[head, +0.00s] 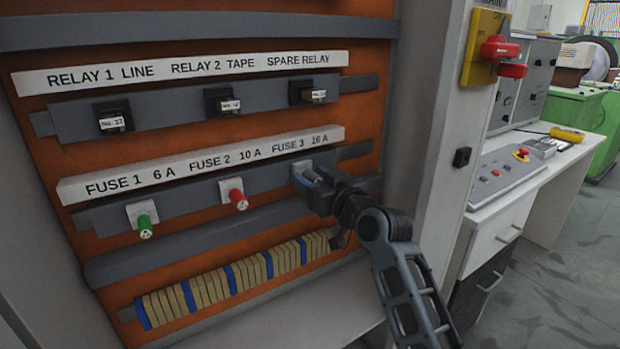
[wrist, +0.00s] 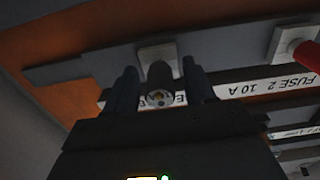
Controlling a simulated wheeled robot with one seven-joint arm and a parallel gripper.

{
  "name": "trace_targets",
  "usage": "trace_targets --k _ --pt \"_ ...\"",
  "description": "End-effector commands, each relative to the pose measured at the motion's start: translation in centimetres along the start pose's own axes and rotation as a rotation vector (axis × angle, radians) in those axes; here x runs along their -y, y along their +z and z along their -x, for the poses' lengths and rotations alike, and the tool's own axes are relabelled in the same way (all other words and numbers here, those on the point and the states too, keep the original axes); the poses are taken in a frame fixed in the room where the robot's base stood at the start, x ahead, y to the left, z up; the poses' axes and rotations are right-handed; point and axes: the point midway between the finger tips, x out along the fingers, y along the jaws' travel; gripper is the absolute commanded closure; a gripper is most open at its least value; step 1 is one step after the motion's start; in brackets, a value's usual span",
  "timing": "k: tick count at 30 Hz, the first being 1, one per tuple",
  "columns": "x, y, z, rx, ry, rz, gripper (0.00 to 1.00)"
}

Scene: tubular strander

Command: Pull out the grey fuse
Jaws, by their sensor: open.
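The grey fuse (wrist: 160,84) sits in its pale square holder (wrist: 158,58) on the lower rail, under the FUSE 3 16 A label (head: 300,143). In the wrist view, my gripper (wrist: 160,86) is open, with one dark finger on each side of the fuse. Small gaps show between fingers and fuse, so neither finger clearly touches it. In the head view, my gripper (head: 312,184) reaches the holder from the right and hides most of the fuse.
A red fuse (head: 238,199) and a green fuse (head: 144,226) stand to the left on the same rail. Several black relays (head: 222,102) are above, and a row of terminal blocks (head: 235,280) below. The cabinet's side wall (head: 425,110) is close on the right.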

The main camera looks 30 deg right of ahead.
Motion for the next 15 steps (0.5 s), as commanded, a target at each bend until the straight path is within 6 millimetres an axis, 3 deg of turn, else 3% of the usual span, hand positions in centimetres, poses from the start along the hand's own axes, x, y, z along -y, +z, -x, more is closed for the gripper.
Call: trace_targets --k 6,15 --pt "0.0 -0.01 0.0 0.0 0.0 0.0 0.48" --pt "0.0 0.0 0.0 0.0 0.0 0.0 0.76"
